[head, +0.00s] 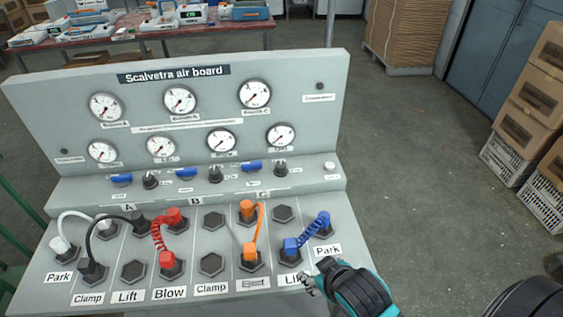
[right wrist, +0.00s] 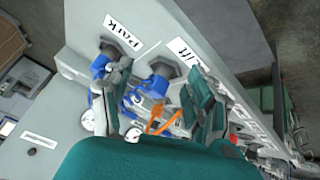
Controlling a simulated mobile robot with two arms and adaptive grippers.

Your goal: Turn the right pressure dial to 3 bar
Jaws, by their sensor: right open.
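The grey air board (head: 70,95), titled "Scalvetra air board", carries several round white gauges and a row of small black dials between blue valve handles. The right dial (head: 280,169) is at the right of this row, below the lower right gauge (head: 281,136). The scale numbers are too small to read. My right gripper (head: 316,277) is open, near the lower right front edge of the board by the "Lift" label, well below the right dial. In the right wrist view its fingers (right wrist: 155,112) are apart, with the blue hose beyond them. My left gripper is not in view.
The sloping front panel holds a blue coiled hose (head: 308,235), an orange hose (head: 259,230), a red hose (head: 160,240) and black and white hoses at left. Boxes (head: 528,90) and crates stand at right. A red bench (head: 130,37) stands behind.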

